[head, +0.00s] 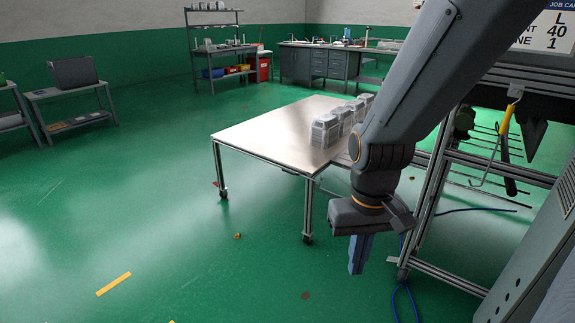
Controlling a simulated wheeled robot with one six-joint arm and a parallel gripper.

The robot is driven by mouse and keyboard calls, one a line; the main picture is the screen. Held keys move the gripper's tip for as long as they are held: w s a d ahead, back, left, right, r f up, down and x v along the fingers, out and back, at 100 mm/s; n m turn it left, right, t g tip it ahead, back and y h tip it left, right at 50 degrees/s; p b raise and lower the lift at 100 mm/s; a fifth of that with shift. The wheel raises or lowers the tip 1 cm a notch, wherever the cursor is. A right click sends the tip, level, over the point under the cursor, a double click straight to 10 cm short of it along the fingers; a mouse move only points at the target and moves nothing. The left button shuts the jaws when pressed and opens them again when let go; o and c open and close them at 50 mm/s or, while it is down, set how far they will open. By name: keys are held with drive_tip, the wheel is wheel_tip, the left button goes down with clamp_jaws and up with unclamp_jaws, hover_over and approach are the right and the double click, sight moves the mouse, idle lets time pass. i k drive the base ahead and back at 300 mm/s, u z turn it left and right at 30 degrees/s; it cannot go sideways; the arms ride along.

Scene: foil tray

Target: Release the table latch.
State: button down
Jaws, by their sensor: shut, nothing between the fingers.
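A wheeled table (265,125) with a bare metal top stands in the middle of the head view, left of my arm. I cannot make out a latch for certain. A small red part (215,184) shows low by the table's left leg; I cannot tell what it is. My gripper (357,272) points down in front of the table's right side, with its blue fingers shut and empty. My arm hides part of the table's right end and whatever is behind it.
Several clear containers (325,131) stand on the table's right side. A metal frame with a yellow handle (508,117) and a hooked rod stands at right. Blue cable (395,298) lies on the floor below. Side benches (70,95) line the back. The green floor at left is largely free.

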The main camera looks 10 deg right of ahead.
sight(300, 174)
drive_tip(key=u, duration=0.3)
drive_tip(key=i, duration=2.6)
drive_tip(key=z, duration=0.55)
